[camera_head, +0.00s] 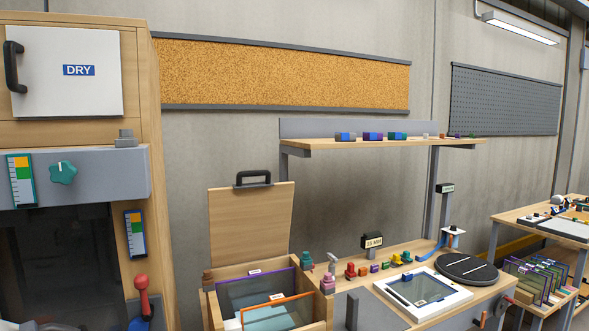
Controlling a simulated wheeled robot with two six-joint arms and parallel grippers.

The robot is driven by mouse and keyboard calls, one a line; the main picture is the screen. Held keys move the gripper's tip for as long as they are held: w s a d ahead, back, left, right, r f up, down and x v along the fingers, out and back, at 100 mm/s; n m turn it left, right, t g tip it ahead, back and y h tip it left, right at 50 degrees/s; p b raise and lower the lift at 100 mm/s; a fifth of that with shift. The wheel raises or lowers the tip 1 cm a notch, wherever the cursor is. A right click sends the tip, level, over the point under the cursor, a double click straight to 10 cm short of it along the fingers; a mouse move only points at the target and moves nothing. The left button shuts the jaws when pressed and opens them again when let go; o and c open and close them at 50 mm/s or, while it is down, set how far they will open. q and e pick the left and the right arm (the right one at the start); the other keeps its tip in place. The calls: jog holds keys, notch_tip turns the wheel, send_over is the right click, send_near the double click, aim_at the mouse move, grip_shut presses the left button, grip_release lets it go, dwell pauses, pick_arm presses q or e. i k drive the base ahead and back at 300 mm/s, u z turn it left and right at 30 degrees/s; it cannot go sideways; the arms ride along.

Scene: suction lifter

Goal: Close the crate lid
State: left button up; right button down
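The crate (318,315) is a wooden box at the bottom centre of the head view, beside the workbench. Its wooden lid (250,222) stands upright at the back, so the crate is open. A dark handle (253,179) sits on the lid's top edge. Inside the crate stand a purple-edged panel (256,288) and an orange-edged panel (280,315). Neither of my grippers can be made out in this view.
A wooden cabinet (147,150) with a white door marked DRY fills the left. Right of the crate, the workbench (480,304) carries a white-framed screen (421,291), a dark round turntable (466,268) and several small coloured items. A shelf (320,145) hangs above.

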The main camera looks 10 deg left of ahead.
aim_at(249, 222)
jog(key=z, duration=0.2)
jog(key=i, duration=0.75)
jog(key=u, duration=1.45)
